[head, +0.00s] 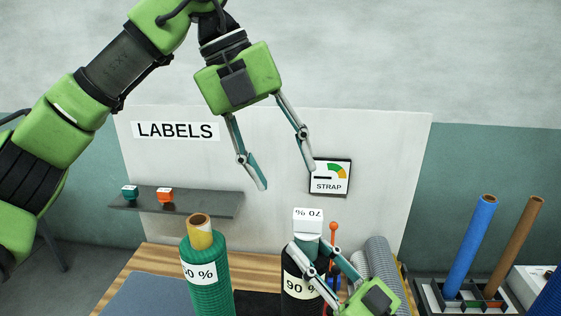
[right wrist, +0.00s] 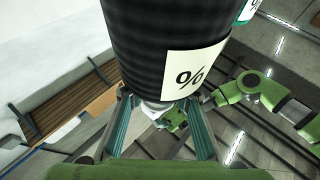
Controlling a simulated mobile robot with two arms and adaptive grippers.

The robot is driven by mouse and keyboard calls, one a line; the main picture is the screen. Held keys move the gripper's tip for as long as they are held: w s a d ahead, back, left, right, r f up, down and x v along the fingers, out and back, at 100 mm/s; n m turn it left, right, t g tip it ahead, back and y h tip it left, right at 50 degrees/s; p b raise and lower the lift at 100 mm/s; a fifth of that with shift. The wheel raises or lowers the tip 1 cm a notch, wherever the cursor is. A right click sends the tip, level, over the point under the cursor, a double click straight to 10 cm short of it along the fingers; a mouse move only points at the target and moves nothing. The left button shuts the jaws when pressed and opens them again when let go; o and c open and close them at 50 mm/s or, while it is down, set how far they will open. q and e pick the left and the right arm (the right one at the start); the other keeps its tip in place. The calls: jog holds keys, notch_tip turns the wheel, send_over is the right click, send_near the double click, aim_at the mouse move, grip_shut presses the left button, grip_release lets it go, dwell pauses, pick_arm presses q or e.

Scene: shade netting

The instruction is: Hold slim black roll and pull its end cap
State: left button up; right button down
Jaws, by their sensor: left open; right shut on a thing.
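The slim black roll (head: 291,285) stands upright on the bench with a white "90 %" label. An end cap (head: 307,222), teal below with a white face reading an upside-down "70 %", sits at its top. My right gripper (head: 313,248) is shut on the black roll near its upper end. In the right wrist view the black roll (right wrist: 160,45) fills the space between and beyond the fingers; its cap is not clear there. My left gripper (head: 288,179) is open and empty above the cap, apart from it, in front of the white board.
A green roll (head: 207,280) with a tan core stands left of the black roll. A shelf (head: 215,205) holds two small caps. An orange-topped rod (head: 333,230) and grey rolls (head: 380,255) are close on the right. A rack (head: 430,295) with blue and brown tubes stands farther right.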

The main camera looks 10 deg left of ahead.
pick_arm(q)
jog(key=shift+o, duration=0.4)
jog(key=m+t+y, duration=0.1)
jog(key=t+y, duration=0.1)
jog(key=y, duration=0.1)
send_near(308, 215)
jog(key=d, duration=0.1)
jog(key=shift+m+t+y, duration=0.4)
jog(key=shift+t+y, duration=0.3)
jog(key=shift+y, duration=0.1)
jog(key=shift+s+f+x, duration=0.1)
jog(key=shift+s+x, duration=0.1)
jog(key=shift+x, duration=1.55)
jog(key=shift+s+f+x, duration=0.1)
jog(key=shift+s+x, duration=0.05)
jog(key=shift+x, duration=1.55)
jog(key=shift+s+x, duration=0.2)
jog(key=shift+x, duration=1.55)
jog(key=shift+d, duration=0.2)
jog(key=c, duration=1.4)
